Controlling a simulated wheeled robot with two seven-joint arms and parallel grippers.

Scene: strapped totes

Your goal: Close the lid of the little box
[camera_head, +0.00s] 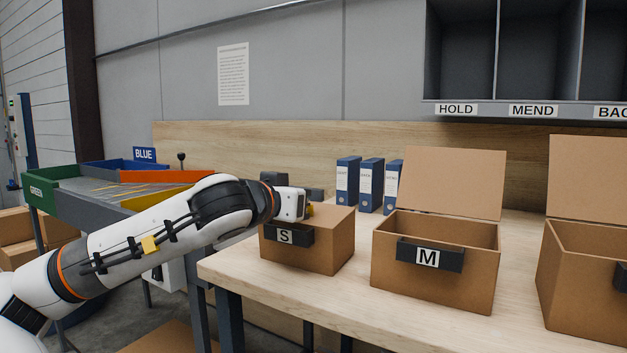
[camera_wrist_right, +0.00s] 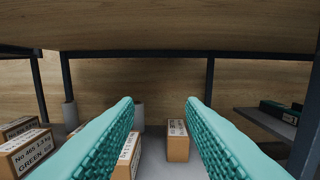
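The little box marked S (camera_head: 335,244) stands at the left end of the wooden workbench. Its brown lid (camera_head: 336,217) lies flat across the top and looks closed; my left gripper hides its left part. A dark handle block with the S label (camera_head: 286,236) is on its front. My left gripper (camera_head: 308,211) is at the lid's left part, with a small yellow piece at its end. Its fingers are hardly visible, and I cannot tell whether it touches the lid. In the right wrist view my right gripper (camera_wrist_right: 160,115) has two green ribbed fingers wide apart, with nothing between their tips.
An open box marked M (camera_head: 471,279) stands right of the little box, with another open box (camera_head: 584,287) beyond. Blue binders (camera_head: 347,181) stand behind. Coloured bins (camera_head: 70,188) are at the left. The right wrist view shows small labelled cartons (camera_wrist_right: 178,148) on a grey surface.

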